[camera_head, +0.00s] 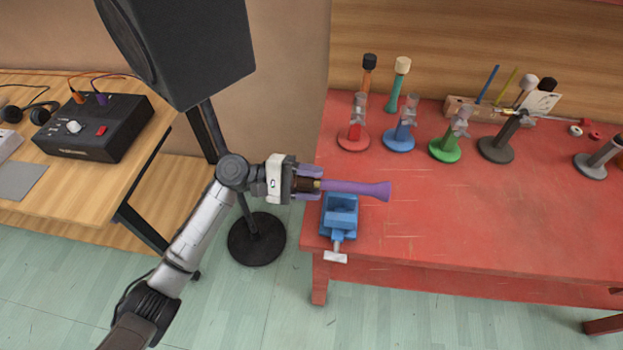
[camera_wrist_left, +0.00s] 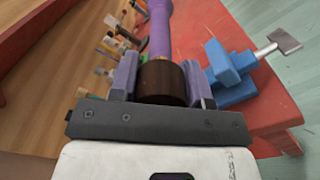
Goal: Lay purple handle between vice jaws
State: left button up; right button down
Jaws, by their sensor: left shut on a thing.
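The purple handle (camera_head: 358,188) points to the right, with its flared end over the red table. My left gripper (camera_head: 308,184) is shut on its dark brown end. In the left wrist view the purple handle (camera_wrist_left: 160,30) extends away from my left gripper (camera_wrist_left: 162,84), whose pads sit on both sides of the brown part. The blue vice (camera_head: 340,220) stands at the table's left front edge, its screw handle toward the front. In the head view the handle passes across the vice's back end; in the wrist view the vice (camera_wrist_left: 232,76) is beside it. I cannot tell the height gap. My right gripper is not in view.
Several stands with coloured bases, including a red one (camera_head: 353,138) and a green one (camera_head: 445,150), line the back of the red table (camera_head: 480,220). A black speaker (camera_head: 185,45) on a pole stands close behind my left arm. The table's middle is clear.

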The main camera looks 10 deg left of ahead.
pick_arm(q)
notch_tip(320, 180, down, 7)
jog(key=b, duration=0.3)
jog(key=shift+r+b, duration=0.2)
jog(key=shift+b, duration=0.1)
jog(key=shift+f+b, duration=0.75)
jog(key=shift+f, duration=0.65)
jog(key=shift+f, duration=0.25)
jog(key=o, duration=1.2)
jog(key=shift+o, duration=0.4)
